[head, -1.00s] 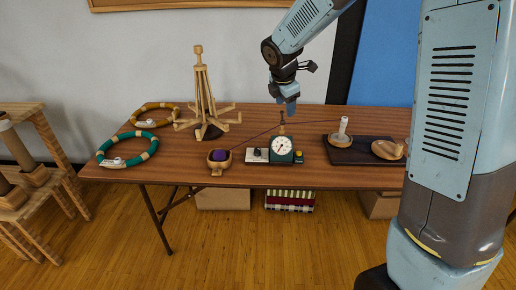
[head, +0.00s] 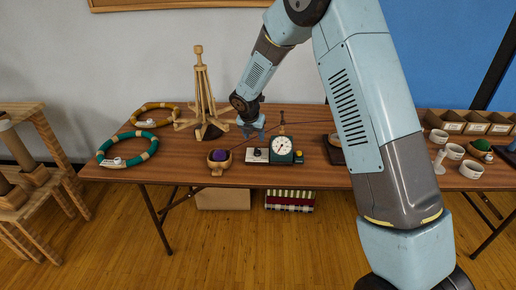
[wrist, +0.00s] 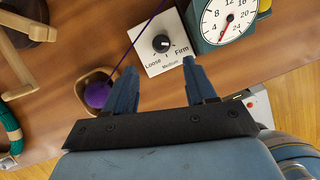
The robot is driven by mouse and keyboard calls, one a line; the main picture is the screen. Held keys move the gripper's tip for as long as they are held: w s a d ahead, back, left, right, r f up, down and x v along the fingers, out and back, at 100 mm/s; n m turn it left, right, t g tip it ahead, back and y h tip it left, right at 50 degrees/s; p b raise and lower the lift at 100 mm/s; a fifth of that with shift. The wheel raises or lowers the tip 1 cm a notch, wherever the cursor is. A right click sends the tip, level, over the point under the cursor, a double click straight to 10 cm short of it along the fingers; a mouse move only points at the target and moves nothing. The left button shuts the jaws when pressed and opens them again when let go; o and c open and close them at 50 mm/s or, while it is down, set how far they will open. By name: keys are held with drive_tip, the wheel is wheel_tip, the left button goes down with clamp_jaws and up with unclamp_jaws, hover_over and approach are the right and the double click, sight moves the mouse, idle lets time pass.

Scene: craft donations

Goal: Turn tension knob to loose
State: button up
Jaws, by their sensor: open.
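The tension knob (wrist: 161,43) is a black knob on a white plate (wrist: 153,58) marked Loose, Medium and Firm in the wrist view. In the head view the small white box (head: 256,155) with the knob stands at the table's front, left of the green dial gauge (head: 283,148). My gripper (wrist: 159,68) is open and empty, with its fingers apart in front of the plate in the wrist view. In the head view my gripper (head: 251,131) hangs above and behind the box, apart from it.
A wooden bowl (head: 219,166) with a purple yarn ball (head: 219,155) stands just left of the box, and purple yarn runs past the knob. A wooden yarn swift (head: 204,97) stands behind on the left. Cups (head: 454,151) and a divided tray (head: 471,122) are on the right.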

sight(258, 149)
drive_tip(key=x, duration=0.9)
drive_tip(key=shift+w+d+f, duration=0.1)
drive_tip(key=shift+w+f, duration=0.05)
drive_tip(key=c, duration=0.9)
drive_tip(key=shift+d, duration=0.2)
drive_tip(key=shift+c, duration=0.6)
drive_tip(key=shift+a, duration=0.1)
